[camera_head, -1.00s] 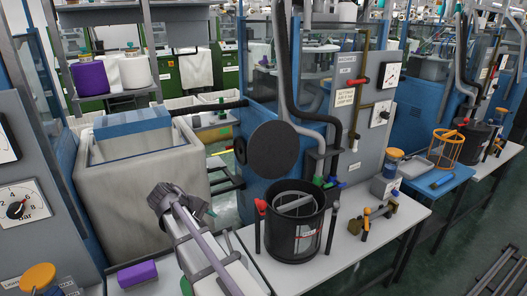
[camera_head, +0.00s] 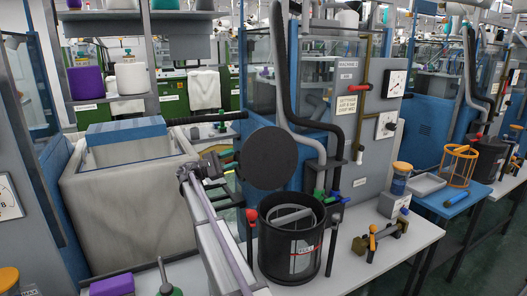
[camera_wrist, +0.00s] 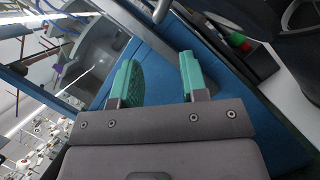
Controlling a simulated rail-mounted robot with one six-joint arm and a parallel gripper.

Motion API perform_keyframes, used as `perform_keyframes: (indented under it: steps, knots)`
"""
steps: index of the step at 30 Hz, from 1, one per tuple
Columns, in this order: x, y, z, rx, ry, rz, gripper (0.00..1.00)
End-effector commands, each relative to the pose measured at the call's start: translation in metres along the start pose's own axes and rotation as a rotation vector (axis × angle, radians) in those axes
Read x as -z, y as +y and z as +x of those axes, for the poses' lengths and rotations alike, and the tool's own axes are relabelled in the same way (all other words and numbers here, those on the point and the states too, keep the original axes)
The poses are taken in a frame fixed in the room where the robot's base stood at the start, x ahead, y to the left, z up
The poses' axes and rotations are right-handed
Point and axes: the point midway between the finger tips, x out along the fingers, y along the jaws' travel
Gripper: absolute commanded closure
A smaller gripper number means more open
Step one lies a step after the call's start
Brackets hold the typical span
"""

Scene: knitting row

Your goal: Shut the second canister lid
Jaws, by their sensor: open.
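A black canister (camera_head: 289,249) with a label stands upright on the white bench, its top open and a grey bar inside. Its round dark lid (camera_head: 267,158) stands raised, nearly upright, above the rear of the canister. My gripper (camera_head: 224,162) is just left of the lid; whether it touches is unclear. In the wrist view my gripper (camera_wrist: 158,78) is open, with two teal pads apart and nothing between them, against a blue surface. A large dark shape (camera_wrist: 290,60) fills the right there; I cannot tell which part it is. Another dark canister (camera_head: 468,148) stands farther right, partly hidden.
A red-topped post (camera_head: 251,222) and a black post (camera_head: 334,240) flank the canister. Black and grey hoses (camera_head: 318,130) hang behind it. A large grey bin (camera_head: 130,190) stands left. An orange-handled fixture (camera_head: 377,240) sits right on the white bench (camera_head: 365,275).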

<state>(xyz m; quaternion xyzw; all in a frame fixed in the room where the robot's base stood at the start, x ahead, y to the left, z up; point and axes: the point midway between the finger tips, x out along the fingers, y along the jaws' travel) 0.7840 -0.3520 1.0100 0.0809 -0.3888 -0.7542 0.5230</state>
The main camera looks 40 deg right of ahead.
Motion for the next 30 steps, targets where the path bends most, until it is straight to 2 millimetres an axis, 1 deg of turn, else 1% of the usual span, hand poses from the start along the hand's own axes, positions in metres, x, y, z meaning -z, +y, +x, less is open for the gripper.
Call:
perform_keyframes:
  steps: [2,5,12,15,19,26,30]
  knots:
    - [-0.001,0.0,0.007,0.001,-0.001,0.0,0.6]
    - [-0.003,0.001,0.023,0.002,-0.001,0.0,0.6]
    - [-0.003,0.001,0.08,0.002,-0.001,0.0,0.6]
    - [-0.002,0.001,0.097,0.001,0.0,0.0,0.6]
    - [-0.001,0.0,0.107,0.001,0.0,0.001,0.6]
    - [0.0,-0.001,0.108,0.001,0.001,0.001,0.6]
    - [0.0,-0.001,0.108,0.001,0.001,0.001,0.73]
